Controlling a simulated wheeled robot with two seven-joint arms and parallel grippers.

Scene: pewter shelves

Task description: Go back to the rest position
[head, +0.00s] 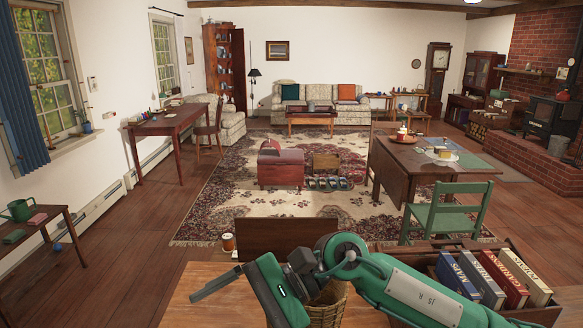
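My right arm enters from the lower right of the head view and reaches left above a wooden table top (205,308). My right gripper (215,284) is at its end, its dark finger part pointing left over the table. The fingers show as one dark bar, so I cannot tell whether they are open or shut. Nothing shows in them. My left gripper is not in view.
A wicker basket (327,311) is partly hidden by my arm. A wooden crate (541,316) holds several books, including a red one (503,281). A jar (228,243) stands near a dark wooden panel (272,236). A green chair (447,212) stands beyond; the rug (215,225) has open floor.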

